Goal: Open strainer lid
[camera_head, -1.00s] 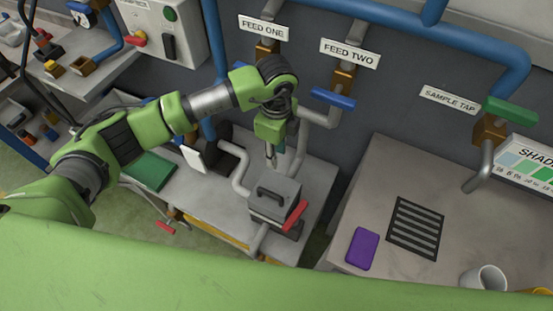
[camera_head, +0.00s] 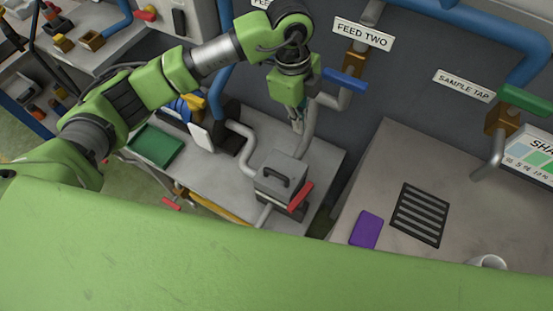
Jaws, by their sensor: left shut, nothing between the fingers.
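The strainer is a grey box (camera_head: 276,196) on the bench, with its grey lid (camera_head: 285,166) down on top. The lid carries a dark arched handle (camera_head: 275,177). A red lever (camera_head: 300,195) sits at the box's right side. My left gripper (camera_head: 297,125) points down, behind and above the lid, apart from it. It is shut and empty, and its fingertips are small in the view. My right gripper is not in view.
Grey pipes (camera_head: 240,130) run beside the strainer. A blue valve handle (camera_head: 345,79) is right of my left gripper. A purple pad (camera_head: 366,230) and a dark grate (camera_head: 419,214) are on the right counter.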

